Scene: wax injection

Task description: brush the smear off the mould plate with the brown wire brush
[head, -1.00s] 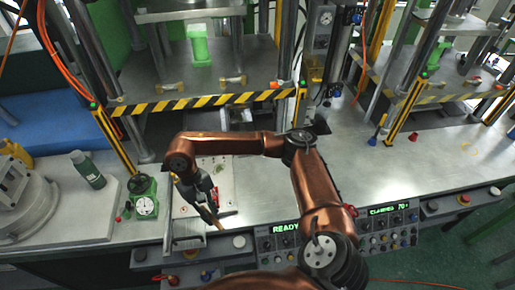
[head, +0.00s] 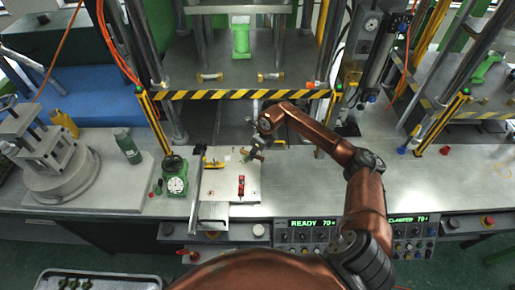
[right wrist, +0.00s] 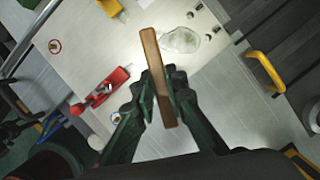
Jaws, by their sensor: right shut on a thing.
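My right gripper (head: 251,153) is over the far right part of the pale mould plate (head: 214,187). In the right wrist view this gripper (right wrist: 158,95) is shut on the brown wire brush (right wrist: 151,52), a long wooden bar crossing between the dark green fingers. A pale, shiny, rounded smear (right wrist: 180,40) lies on the mould plate (right wrist: 90,38) just beside the brush's far end. I cannot tell whether the brush touches the plate. In the head view the arm and gripper make the smear hard to make out. My left gripper is not in view.
A red tool (head: 241,185) lies on the plate, with a yellow piece (head: 213,164) at its far left. A green dial gauge (head: 175,178) stands to the left. A black-and-yellow striped bar (head: 240,94) crosses behind. The bench to the right is clear.

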